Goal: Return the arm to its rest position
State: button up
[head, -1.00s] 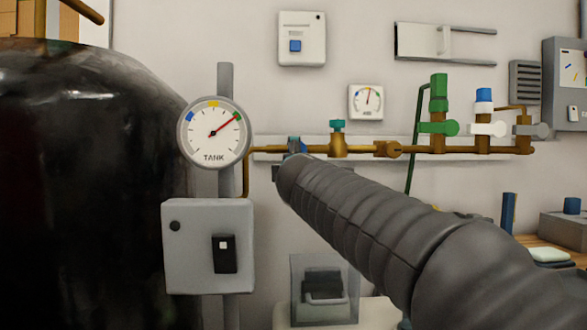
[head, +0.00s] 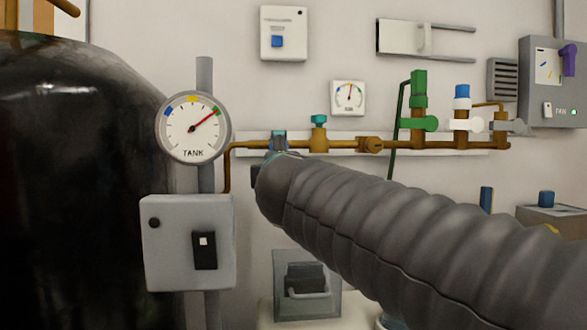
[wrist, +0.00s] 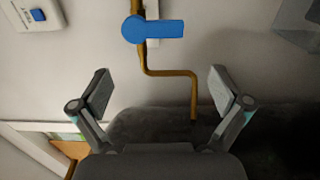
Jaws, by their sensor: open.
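My gripper (wrist: 160,95) is open and empty in the wrist view, its two grey fingers spread wide apart. A blue valve handle (wrist: 153,28) on the brass pipe (wrist: 168,73) lies beyond the fingertips, apart from them. In the head view my dark ribbed arm reaches in from the lower right towards the pipe (head: 340,143).
The big black tank (head: 80,180) fills the left. The tank gauge (head: 192,128) and a grey box (head: 188,242) stand beside it. Green (head: 418,100) and white (head: 462,110) valves are on the pipe to the right. A clear bin (head: 307,283) is below the arm.

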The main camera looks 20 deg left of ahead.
jog(key=s+d+f+m+g+h, duration=0.25)
jog(key=d+f+m, duration=0.3)
jog(key=f, duration=0.55)
jog(key=s+d+f+m+g+h, duration=0.25)
jog(key=d+f+m+g, duration=0.35)
jog(key=f, duration=0.5)
jog(key=s+d+f+m+p, duration=0.1)
jog(key=s+d+f+m, duration=0.2)
jog(key=s+d, duration=0.3)
jog(key=s+d+f+m+g+h+p, duration=0.1)
jog(key=s+d+f+m, duration=0.3)
jog(key=d, duration=0.6)
jog(key=s+d+f+m+g+h+p, duration=0.1)
jog(key=s+d+f+m+p, duration=0.1)
jog(key=s+d+f+m, duration=0.2)
jog(key=s+d+f, duration=0.1)
jog(key=s+d, duration=0.2)
jog(key=s, duration=0.1)
jog(key=shift+d+f, duration=0.15)
jog(key=shift+d, duration=0.25)
jog(key=shift+g, duration=0.25)
